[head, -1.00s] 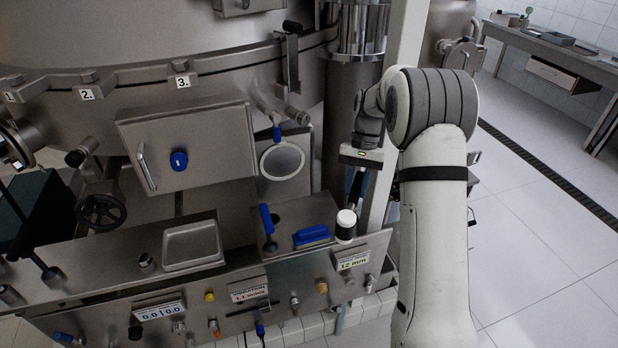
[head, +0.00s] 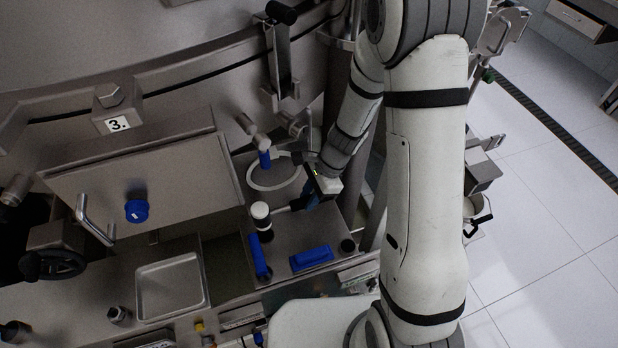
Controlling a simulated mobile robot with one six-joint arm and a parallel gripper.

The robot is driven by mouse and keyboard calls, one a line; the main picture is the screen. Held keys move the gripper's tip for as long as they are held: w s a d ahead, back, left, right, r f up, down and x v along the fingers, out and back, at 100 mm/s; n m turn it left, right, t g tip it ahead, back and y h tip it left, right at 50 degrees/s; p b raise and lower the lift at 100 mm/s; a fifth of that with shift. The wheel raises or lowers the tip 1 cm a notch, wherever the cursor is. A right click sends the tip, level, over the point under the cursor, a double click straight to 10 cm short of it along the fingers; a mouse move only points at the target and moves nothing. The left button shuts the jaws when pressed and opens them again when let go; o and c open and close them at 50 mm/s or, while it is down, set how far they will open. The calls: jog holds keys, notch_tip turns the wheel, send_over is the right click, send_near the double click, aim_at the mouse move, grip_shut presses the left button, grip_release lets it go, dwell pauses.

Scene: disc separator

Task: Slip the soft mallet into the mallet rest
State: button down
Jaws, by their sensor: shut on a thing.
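The soft mallet (head: 261,218) has a black head with white faces and a pale handle. My gripper (head: 304,201) is shut on the handle. The mallet lies roughly sideways in the picture, its head to the left of the gripper, over the steel worktop and near the top of a blue-handled tool (head: 260,256). A dark round opening or cap (head: 347,245) sits at the right of the worktop. I cannot tell for sure which fitting is the mallet rest.
A blue brush or block (head: 311,258) lies on the worktop (head: 290,235). A round port (head: 272,173) is behind the mallet. A steel box with a blue knob (head: 137,211) and a shallow tray (head: 171,285) are left. Brackets and a small vessel (head: 477,211) are right of my arm.

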jog(key=shift+a, duration=0.1)
jog(key=shift+a+f, duration=0.1)
dwell(0.4)
jog(key=b, duration=0.5)
send_over(310, 225)
jog(key=f, duration=0.5)
jog(key=shift+a+f, duration=0.2)
jog(key=shift+f+b, duration=0.75)
jog(key=shift+b, duration=0.15)
jog(key=shift+f+b, duration=0.9)
jog(key=shift+f, duration=0.1)
jog(key=c, duration=1.1)
grip_release()
jog(key=shift+d, duration=0.15)
